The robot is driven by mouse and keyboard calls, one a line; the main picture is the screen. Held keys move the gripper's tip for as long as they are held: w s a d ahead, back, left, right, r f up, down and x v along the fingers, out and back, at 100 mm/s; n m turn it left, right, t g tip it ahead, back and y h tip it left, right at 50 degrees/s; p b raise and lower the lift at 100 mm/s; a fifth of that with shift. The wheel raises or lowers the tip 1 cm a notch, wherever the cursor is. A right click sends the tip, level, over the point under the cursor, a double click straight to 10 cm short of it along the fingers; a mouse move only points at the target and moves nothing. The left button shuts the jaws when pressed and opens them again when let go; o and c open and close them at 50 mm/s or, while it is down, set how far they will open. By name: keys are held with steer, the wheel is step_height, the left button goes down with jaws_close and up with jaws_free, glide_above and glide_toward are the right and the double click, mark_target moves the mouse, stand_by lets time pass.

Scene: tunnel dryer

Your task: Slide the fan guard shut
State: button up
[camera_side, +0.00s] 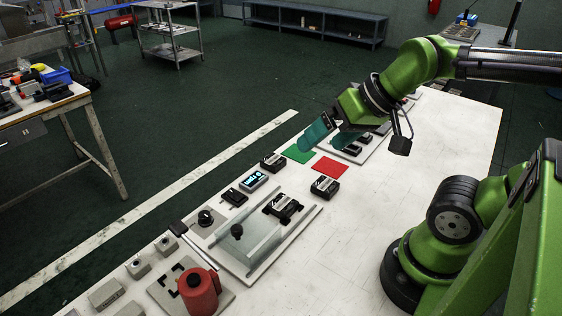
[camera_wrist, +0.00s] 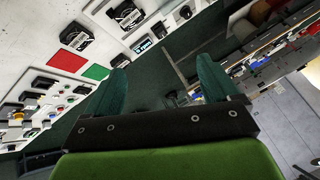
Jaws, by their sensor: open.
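What looks like the fan guard is a clear plate with a dark knob (camera_side: 237,230). It sits between two pale rails on a light base panel (camera_side: 258,277), towards the near-left end of that panel. A black device (camera_side: 284,207) sits at the panel's other end, and the plate appears not to cover it. My gripper (camera_side: 317,133) is open and empty, raised over the bench's far-left edge, well beyond the guard and apart from it. In the wrist view my two teal fingers (camera_wrist: 163,80) stand wide apart with nothing between them.
Green (camera_side: 299,153) and red (camera_side: 331,168) squares lie on the white bench. Black modules (camera_side: 325,187) and a lit display (camera_side: 254,180) sit near the panel. A red cylindrical part (camera_side: 199,291) stands upright at the near end. The bench's right side is clear.

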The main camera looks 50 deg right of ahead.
steer(key=shift+c, duration=1.2)
steer(key=shift+w+a+f+n+g, duration=0.2)
steer(key=shift+w+a+f+g, duration=0.1)
steer(key=shift+a, duration=0.2)
steer(key=shift+w+a+f+n+g, duration=0.2)
steer(key=shift+w+a+f, duration=0.1)
steer(key=shift+a, duration=0.15)
steer(key=c, duration=0.4)
steer(key=n+g+h, duration=0.2)
steer(key=n+g, duration=0.4)
steer(key=n, duration=0.6)
glide_above(236, 228)
steer(key=shift+c, duration=0.2)
step_height(236, 228, down, 16)
jaws_close()
